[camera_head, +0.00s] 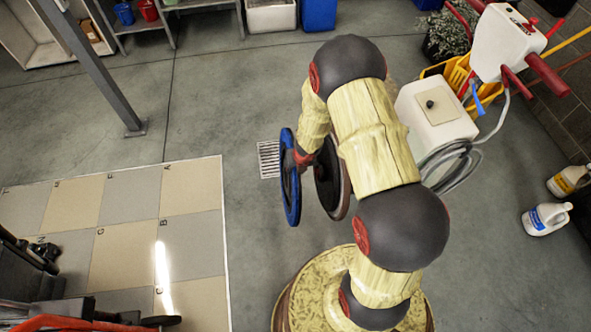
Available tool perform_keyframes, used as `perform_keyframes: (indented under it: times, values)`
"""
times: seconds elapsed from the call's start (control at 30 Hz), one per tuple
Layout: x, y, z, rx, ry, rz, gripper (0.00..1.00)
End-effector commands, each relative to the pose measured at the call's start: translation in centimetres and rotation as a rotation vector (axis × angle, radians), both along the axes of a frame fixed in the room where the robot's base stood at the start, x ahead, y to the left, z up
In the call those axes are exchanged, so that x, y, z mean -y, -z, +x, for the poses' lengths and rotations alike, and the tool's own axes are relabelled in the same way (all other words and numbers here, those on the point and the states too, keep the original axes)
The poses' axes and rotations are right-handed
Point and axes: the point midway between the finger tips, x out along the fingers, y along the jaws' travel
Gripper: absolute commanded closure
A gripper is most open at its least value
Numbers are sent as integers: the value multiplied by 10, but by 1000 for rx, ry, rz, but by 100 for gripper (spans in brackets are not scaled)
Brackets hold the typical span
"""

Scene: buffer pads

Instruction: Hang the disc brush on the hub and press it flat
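A blue-rimmed disc (290,200) stands on edge at the picture's centre, seen nearly edge-on. It looks like the disc brush, but I cannot be sure. A dark disc with a brownish rim (331,190) stands on edge just right of it, with a gap between them; my arm covers part of it. I cannot tell whether it belongs to the machine, and no hub shows clearly. My gripper (303,158) is at the end of my arm, beside the blue-rimmed disc and mostly hidden. Its fingers are not clear, so I cannot tell whether it grips the disc.
A white floor machine (432,112) with a grey hose and red handles stands right of my arm, by a yellow bucket (455,75). White jugs (546,218) stand at the right. A floor drain (268,160) lies left of the discs. Tiled panels (125,210) cover the left floor.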

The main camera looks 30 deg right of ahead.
Motion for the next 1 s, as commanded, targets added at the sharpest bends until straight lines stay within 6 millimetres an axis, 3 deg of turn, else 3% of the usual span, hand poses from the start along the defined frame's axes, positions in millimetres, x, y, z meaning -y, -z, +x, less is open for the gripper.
perform_keyframes:
  times: [1.0]
  values:
    - [61, 4, -14, -2, -8, -11, 100]
